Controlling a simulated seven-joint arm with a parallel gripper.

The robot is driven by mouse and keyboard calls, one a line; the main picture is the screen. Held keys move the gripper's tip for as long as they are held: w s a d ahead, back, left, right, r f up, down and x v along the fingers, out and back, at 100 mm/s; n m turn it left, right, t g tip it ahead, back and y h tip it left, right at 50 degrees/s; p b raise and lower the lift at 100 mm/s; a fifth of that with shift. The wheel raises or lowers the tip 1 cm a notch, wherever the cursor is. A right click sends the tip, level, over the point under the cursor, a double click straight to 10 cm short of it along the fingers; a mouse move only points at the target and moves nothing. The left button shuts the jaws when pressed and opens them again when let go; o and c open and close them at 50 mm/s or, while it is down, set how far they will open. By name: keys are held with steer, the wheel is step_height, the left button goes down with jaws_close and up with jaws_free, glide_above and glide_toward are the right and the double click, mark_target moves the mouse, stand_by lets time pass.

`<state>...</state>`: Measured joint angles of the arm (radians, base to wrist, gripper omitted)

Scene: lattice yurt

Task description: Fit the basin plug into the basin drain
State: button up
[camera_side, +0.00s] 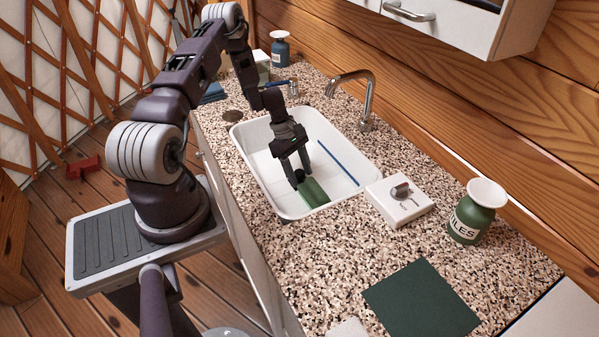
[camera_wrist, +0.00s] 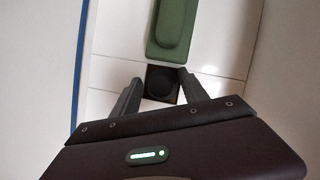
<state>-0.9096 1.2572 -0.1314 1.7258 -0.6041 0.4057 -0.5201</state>
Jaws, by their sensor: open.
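A white basin (camera_side: 250,150) is set into the counter. On its floor, in the wrist view, a dark round piece that looks like the basin plug (camera_wrist: 161,81) sits on or in a dark square that looks like the basin drain (camera_wrist: 149,97). I cannot tell whether it is fully seated. In the side view the black plug (camera_side: 299,174) shows between my fingertips. My gripper (camera_side: 302,179) points down into the basin and is open. In the wrist view its fingers (camera_wrist: 160,82) stand on both sides of the dark piece, with visible gaps.
A green block (camera_wrist: 174,30) lies in the basin close beyond the dark square. A blue strip (camera_side: 338,161) runs along the basin floor. A tap (camera_side: 367,105), a white box with a knob (camera_side: 398,205) and a green jar (camera_side: 470,218) stand around the basin.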

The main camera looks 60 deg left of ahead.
steer(key=v, duration=1.2)
steer(key=w+d+r+m+y, duration=0.1)
steer(key=d+r+m, duration=0.5)
steer(key=r, duration=0.4)
steer(key=d+r+m+y, duration=0.1)
steer(key=d+r+m, duration=0.2)
steer(key=d+r, duration=0.6)
steer(key=s+d+r+m+t+y, duration=0.1)
steer(key=s+d+r+m+y, duration=0.1)
steer(key=s+d+r+m, duration=0.6)
steer(key=s+d+r+m+t, duration=0.2)
steer(key=s+d+m, duration=0.3)
steer(key=s, duration=0.6)
steer(key=shift+s+d+r+m+t, duration=0.15)
steer(key=shift+s+d+m+t, duration=0.15)
steer(key=shift+d+t, duration=0.15)
